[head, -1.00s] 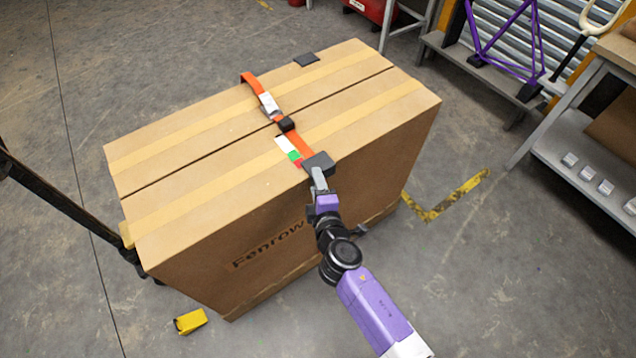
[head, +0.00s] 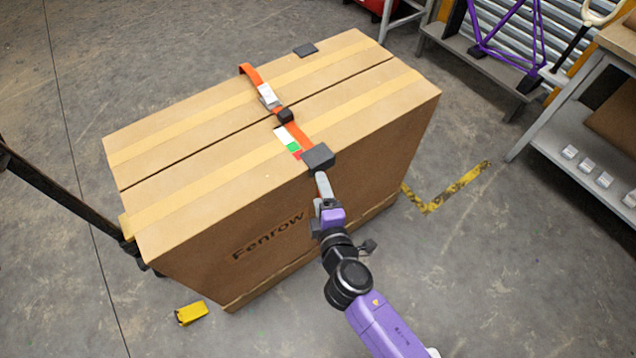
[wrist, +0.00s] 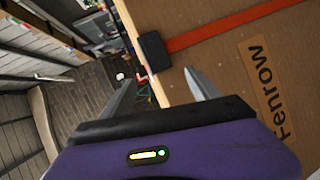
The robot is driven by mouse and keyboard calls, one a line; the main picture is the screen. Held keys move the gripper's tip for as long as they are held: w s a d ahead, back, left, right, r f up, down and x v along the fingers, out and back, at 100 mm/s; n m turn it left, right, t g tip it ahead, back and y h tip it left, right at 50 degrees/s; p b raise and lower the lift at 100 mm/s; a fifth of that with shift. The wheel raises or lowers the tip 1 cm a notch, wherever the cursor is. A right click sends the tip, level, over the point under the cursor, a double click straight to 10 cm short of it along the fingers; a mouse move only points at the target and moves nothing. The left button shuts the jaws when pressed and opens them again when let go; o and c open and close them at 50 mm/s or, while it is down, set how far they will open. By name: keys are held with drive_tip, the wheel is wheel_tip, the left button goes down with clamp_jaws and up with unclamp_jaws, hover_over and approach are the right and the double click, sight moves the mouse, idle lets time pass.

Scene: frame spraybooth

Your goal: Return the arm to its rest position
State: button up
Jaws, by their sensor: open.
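My purple and black arm reaches up from the bottom right of the head view. My gripper (head: 322,184) is at the near top edge of the large cardboard box (head: 190,235) marked "Fenrow", just below a black corner pad (head: 318,157). In the wrist view my gripper (wrist: 160,90) has its two fingers spread apart with nothing between them, and the black pad (wrist: 154,53) lies beyond them. I cannot tell whether a finger touches the box.
A yellow block (head: 191,313) lies on the floor near the box. A dark bar (head: 60,195) stands at the left. A shelf bench (head: 580,150) and a purple frame (head: 505,45) are at the right. The floor right of the box is clear, with yellow tape (head: 445,190).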

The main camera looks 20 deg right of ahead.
drive_tip(key=s+a+r+m+y, duration=0.3)
drive_tip(key=s+r+m, duration=0.1)
drive_tip(key=s+r, duration=0.2)
drive_tip(key=s+d+r+m, duration=0.3)
drive_tip(key=s+r+m, duration=0.1)
drive_tip(key=s, duration=0.5)
drive_tip(key=s+d+r+m+h, duration=0.1)
drive_tip(key=s+d+r+m, duration=0.2)
drive_tip(key=s, duration=0.7)
drive_tip(key=s+d+r+m, duration=0.4)
drive_tip(key=s, duration=0.6)
drive_tip(key=shift+r+m+h, duration=0.3)
drive_tip(key=shift+m+h, duration=0.1)
